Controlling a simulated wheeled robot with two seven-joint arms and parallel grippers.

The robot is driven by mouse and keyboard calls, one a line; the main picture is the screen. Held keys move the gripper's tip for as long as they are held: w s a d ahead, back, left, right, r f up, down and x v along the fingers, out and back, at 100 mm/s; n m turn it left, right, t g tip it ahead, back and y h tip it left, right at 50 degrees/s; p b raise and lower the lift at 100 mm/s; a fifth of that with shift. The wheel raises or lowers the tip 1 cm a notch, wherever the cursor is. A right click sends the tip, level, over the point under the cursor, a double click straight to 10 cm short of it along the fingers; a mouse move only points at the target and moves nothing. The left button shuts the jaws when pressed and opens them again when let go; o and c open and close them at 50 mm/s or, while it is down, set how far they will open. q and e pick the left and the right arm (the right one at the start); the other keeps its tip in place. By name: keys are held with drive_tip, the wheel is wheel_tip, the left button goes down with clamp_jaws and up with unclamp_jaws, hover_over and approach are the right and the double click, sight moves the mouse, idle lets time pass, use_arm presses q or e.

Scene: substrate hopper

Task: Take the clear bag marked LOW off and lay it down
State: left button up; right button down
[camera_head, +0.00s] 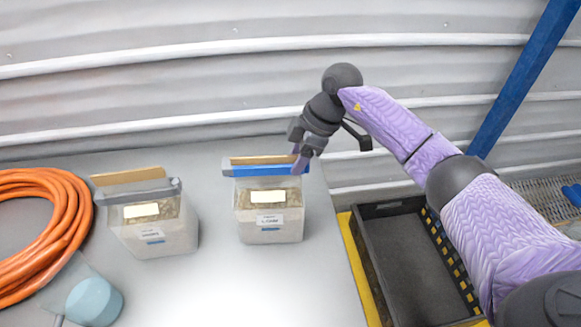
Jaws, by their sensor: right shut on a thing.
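I cannot make out a clear bag marked LOW in this view. My right gripper (300,164) reaches in from the right and is shut at the right end of a blue bar (263,171). My left gripper is not in view.
A black tray (364,212) with a yellow edge stands right of the pale table (235,295). An orange hose coil (72,222) and a light-blue cup-like thing (94,302) lie at left. The table front is clear. A ribbed wall (200,80) closes off the back.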

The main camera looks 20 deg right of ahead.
wheel_tip(320, 180, up, 6)
drive_tip(key=shift+r, duration=0.1)
drive_tip(key=shift+r+p, duration=0.3)
drive_tip(key=shift+r, duration=0.1)
use_arm(q)
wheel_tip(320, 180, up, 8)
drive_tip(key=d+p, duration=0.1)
drive_tip(key=p, duration=0.6)
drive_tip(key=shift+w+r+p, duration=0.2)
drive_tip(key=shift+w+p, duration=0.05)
drive_tip(key=shift+p, duration=0.05)
use_arm(e)
wheel_tip(320, 180, up, 7)
drive_tip(key=shift+f, duration=0.15)
